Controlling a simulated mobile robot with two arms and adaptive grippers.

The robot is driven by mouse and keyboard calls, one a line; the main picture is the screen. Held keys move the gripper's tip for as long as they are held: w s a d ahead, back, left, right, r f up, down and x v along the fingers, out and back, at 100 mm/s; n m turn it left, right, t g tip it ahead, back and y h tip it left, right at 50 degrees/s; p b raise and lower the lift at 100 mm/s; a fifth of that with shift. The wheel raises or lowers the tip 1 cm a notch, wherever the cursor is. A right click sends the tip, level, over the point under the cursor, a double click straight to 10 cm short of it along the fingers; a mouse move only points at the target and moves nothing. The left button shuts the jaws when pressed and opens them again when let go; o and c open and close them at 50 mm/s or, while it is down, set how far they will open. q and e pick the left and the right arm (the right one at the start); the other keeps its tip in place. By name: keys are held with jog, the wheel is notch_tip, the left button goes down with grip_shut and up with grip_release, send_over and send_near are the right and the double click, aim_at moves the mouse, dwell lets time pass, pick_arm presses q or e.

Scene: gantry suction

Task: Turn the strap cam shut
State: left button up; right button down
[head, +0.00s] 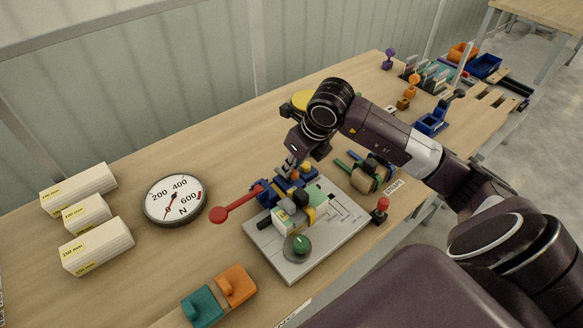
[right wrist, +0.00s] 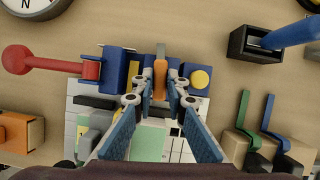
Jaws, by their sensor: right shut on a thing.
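My right gripper (head: 291,168) reaches down over the blue clamp fixture on the light grey plate (head: 342,240). In the right wrist view my right gripper (right wrist: 160,84) has its fingertips shut on a narrow upright orange tab (right wrist: 160,56), which looks like the strap cam. The blue fixture (right wrist: 116,66) lies behind it, with a yellow round spot (right wrist: 199,79) at its right. A red lever with a ball end (head: 219,214) sticks out left of the fixture. In the head view the fingertips partly hide the tab. My left gripper is not in view.
A green knob (head: 301,243) stands at the plate's front. A dial gauge (head: 174,200) and white blocks (head: 97,246) lie left. Teal (head: 202,307) and orange (head: 235,285) blocks lie in front. Green-handled parts (head: 364,180) and a red-knobbed post (head: 381,208) stand right.

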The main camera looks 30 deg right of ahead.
jog(key=n+b, duration=0.1)
jog(key=n+y+b, duration=0.1)
jog(key=n+b, duration=0.1)
jog(key=shift+w+d+f, duration=0.15)
jog(key=shift+d, duration=0.05)
jog(key=n+g+y+b, duration=0.1)
jog(key=n+b, duration=0.1)
jog(key=n, duration=0.4)
jog(key=n+g+y+b, duration=0.1)
jog(key=n, duration=0.1)
jog(key=shift+w+d+r+n+g, duration=0.1)
jog(key=shift+w+r+n+g, duration=0.1)
jog(key=shift+n+g, duration=0.1)
jog(key=n+g, duration=0.1)
jog(key=n, duration=0.1)
jog(key=n+g+b, duration=0.1)
jog(key=n, duration=0.2)
jog(key=shift+y, duration=0.4)
jog(key=c, duration=1.9)
grip_release()
jog(key=shift+c, duration=0.2)
